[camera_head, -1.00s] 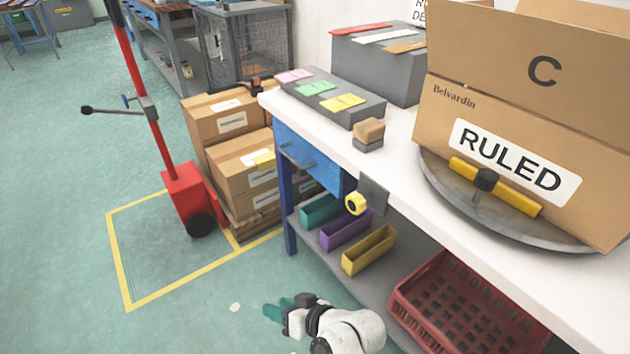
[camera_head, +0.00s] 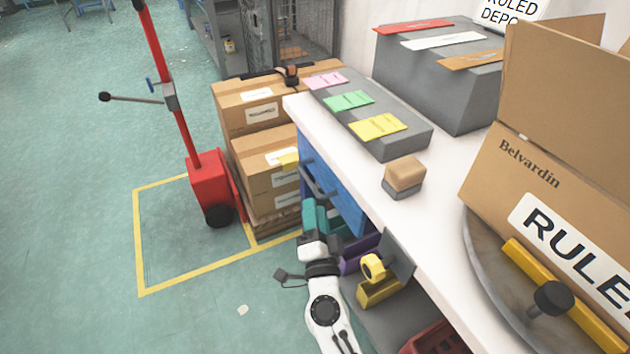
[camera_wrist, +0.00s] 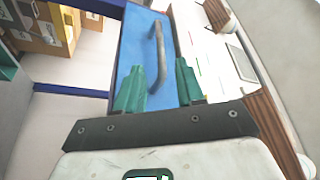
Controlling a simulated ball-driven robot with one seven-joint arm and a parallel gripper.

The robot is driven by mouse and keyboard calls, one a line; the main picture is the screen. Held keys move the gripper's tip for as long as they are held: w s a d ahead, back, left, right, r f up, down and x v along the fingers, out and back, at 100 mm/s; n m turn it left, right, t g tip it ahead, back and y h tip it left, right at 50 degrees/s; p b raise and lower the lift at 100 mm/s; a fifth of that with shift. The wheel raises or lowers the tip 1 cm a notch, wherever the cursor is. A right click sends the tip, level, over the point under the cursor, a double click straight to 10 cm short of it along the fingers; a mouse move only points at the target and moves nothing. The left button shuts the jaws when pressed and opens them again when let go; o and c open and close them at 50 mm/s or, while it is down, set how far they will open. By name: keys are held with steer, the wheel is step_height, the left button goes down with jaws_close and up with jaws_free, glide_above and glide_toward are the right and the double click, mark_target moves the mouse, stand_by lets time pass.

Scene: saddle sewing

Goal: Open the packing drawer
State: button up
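The blue packing drawer (camera_head: 347,201) sits under the left end of the white-topped bench, and its front looks closed. Its grey bar handle (camera_head: 318,182) is partly hidden by my gripper in the head view. In the wrist view, the blue drawer front (camera_wrist: 133,42) fills the middle, and the handle (camera_wrist: 160,55) stands out from it. My gripper (camera_head: 314,212) has teal fingers and is just below and in front of the handle. In the wrist view, my gripper (camera_wrist: 160,82) is open, with the fingers apart and the handle between their tips. I cannot tell whether they touch it.
The white bench top (camera_head: 345,125) carries colored cards, a brush-like block (camera_head: 404,176) and a large carton (camera_head: 560,170). Stacked cartons (camera_head: 268,150) and a red pallet jack (camera_head: 208,183) stand left. The floor in front is clear.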

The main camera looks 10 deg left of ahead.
mark_target(312, 184)
steer(key=b+x, duration=0.1)
steer(key=x, duration=0.7)
steer(key=shift+b, duration=0.35)
steer(key=shift+c, duration=0.5)
jaws_close()
